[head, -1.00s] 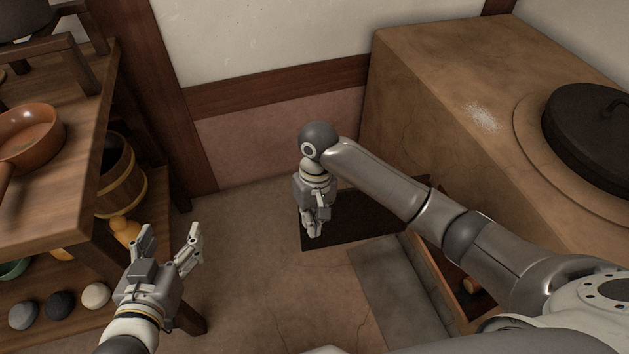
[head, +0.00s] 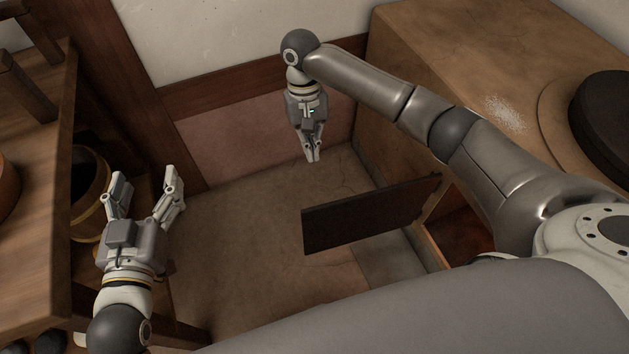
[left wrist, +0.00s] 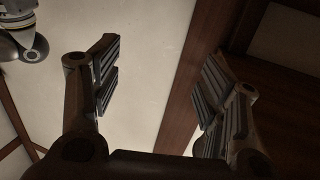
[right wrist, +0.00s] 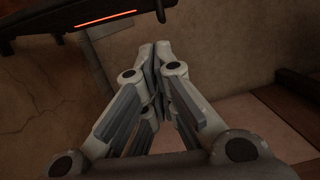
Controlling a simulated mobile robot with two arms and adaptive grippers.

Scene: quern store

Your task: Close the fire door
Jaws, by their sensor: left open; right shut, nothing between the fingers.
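The fire door (head: 370,215) is a dark flat panel standing open, jutting out from the side of the clay stove (head: 440,50). Its hinge side is near the stove opening (head: 465,240), which shows a reddish inside. My right gripper (head: 312,158) is shut and empty, pointing down behind the door on its far side, apart from it. In the right wrist view, the shut fingers (right wrist: 162,50) show, with a dark panel edge and a glowing orange line at top left. My left gripper (head: 146,185) is open and empty beside the wooden shelf, away from the door.
A dark round lid (head: 605,120) sits on the stove top. The back wall (head: 250,135) is close behind my right gripper. Floor between shelf and door is clear.

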